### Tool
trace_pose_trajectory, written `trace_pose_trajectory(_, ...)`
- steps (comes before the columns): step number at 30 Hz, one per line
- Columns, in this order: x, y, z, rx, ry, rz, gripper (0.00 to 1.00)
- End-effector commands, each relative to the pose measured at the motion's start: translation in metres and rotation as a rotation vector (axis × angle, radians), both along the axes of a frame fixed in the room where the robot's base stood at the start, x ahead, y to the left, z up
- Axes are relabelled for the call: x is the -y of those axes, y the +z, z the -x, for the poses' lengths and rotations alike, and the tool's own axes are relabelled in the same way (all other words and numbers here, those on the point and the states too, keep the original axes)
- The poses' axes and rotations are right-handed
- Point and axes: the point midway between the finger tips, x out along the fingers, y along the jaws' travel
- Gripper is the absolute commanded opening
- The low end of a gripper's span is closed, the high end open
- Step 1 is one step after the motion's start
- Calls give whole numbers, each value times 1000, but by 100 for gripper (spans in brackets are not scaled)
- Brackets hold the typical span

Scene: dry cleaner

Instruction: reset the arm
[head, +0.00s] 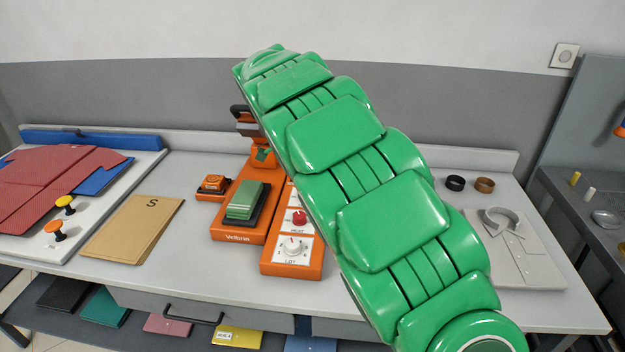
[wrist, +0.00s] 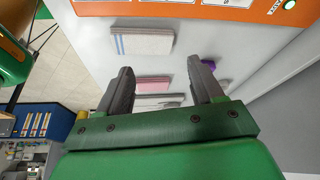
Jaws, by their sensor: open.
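My green arm (head: 390,220) rises from the lower right of the head view and crosses up and left in front of the bench. Its far end is near the wall, and my gripper's fingers do not show there. In the wrist view my gripper (wrist: 161,75) has its two grey fingers spread apart. Nothing is held between them; a pale surface shows in the gap.
An orange press labelled Veltron (head: 238,238) and a control box (head: 291,262) stand beside my arm, which hides part of them. A brown envelope (head: 132,230) lies left. A striped cloth stack (wrist: 142,43) lies beyond my fingers. Bare bench top (head: 185,258) shows left of the press.

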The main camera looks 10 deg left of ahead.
Motion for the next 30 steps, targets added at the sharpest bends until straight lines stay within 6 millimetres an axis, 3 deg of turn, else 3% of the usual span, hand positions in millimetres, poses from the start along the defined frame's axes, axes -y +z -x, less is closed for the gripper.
trace_pose_trajectory(6,1,0,0,-1,1,0,66)
trace_pose_trajectory(10,13,6,5,-15,14,1,66)
trace_pose_trajectory(20,90,32,48,-133,136,-21,66)
trace_pose_trajectory(30,156,48,116,-259,306,-88,66)
